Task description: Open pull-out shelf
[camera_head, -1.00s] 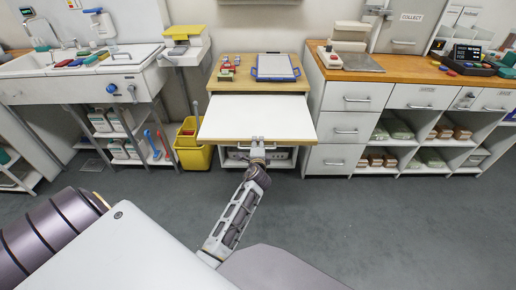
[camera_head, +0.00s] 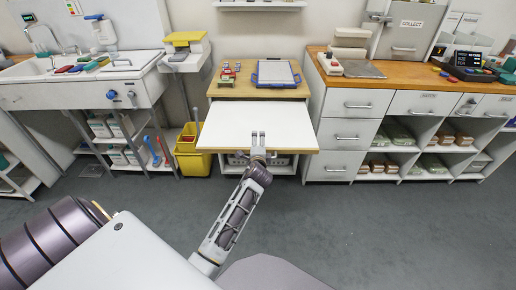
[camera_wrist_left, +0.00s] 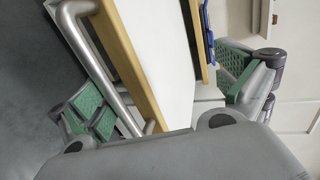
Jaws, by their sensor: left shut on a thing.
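The pull-out shelf (camera_head: 235,122) is a white board with a wooden front edge. It stands out from under the wooden top of a small cabinet. My left gripper (camera_head: 258,137) is at the middle of its front edge, with the fingers showing over the white board. In the left wrist view the shelf's metal bar handle (camera_wrist_left: 98,62) and wooden front edge (camera_wrist_left: 133,62) lie between my two green-padded fingers. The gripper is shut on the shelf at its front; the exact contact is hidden. My right gripper is out of view.
A blue-edged tray (camera_head: 277,73) and small red items (camera_head: 228,74) are on the cabinet top (camera_head: 237,90). A yellow bucket (camera_head: 190,155) stands left of the shelf. White drawers (camera_head: 345,133) stand close on its right. The grey floor (camera_head: 370,225) in front is clear.

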